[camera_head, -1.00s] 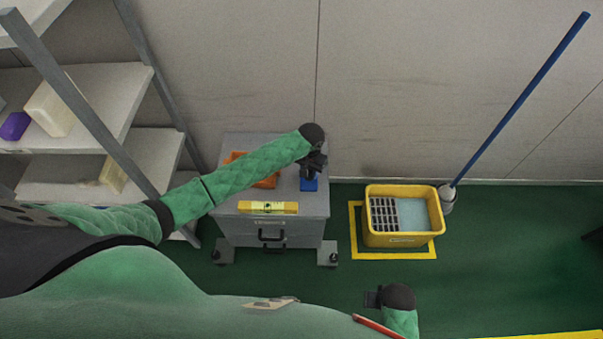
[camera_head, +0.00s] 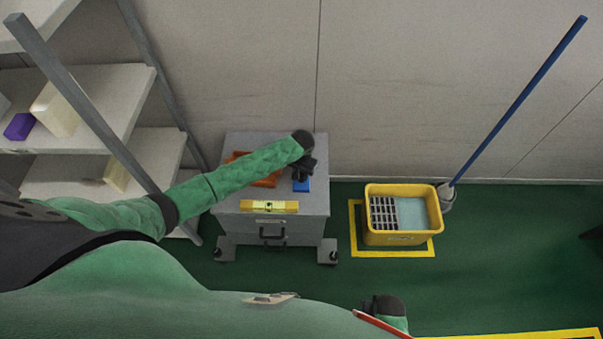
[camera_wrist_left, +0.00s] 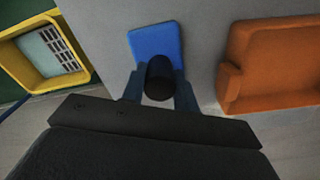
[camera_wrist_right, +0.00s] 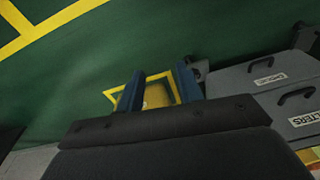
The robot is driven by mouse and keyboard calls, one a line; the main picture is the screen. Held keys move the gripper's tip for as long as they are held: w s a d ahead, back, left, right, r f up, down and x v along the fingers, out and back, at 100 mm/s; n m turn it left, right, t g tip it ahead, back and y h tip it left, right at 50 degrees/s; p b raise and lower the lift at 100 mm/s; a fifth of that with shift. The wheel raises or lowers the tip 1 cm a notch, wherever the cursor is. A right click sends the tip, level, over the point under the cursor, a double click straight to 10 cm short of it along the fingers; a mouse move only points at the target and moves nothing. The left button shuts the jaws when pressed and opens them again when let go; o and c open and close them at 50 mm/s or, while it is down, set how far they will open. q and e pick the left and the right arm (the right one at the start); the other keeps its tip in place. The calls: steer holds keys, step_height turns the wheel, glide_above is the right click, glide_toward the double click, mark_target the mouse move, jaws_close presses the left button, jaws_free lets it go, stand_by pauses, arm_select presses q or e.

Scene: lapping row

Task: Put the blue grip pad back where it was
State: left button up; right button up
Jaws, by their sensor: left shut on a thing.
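The blue grip pad (camera_head: 301,185) is a flat blue plate with a black knob, over the right part of the grey cabinet top (camera_head: 316,205). My left gripper (camera_head: 306,168) is shut on its black knob; the left wrist view shows the knob between the fingers and the blue plate (camera_wrist_left: 156,42) beyond. I cannot tell whether the plate touches the cabinet top. My right gripper (camera_wrist_right: 162,80) is open and empty, away from the cabinet above the green floor. In the head view only part of it shows at the bottom.
An orange tray (camera_wrist_left: 270,66) sits on the cabinet beside the pad, partly hidden by my left arm in the head view. A yellow spirit level (camera_head: 268,207) lies along the front edge. A yellow mop bucket (camera_head: 403,239) stands right of the cabinet; shelves (camera_head: 85,100) are at left.

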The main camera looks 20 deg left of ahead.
arm_select(q)
steer(key=shift+f, duration=0.15)
steer(key=o, duration=1)
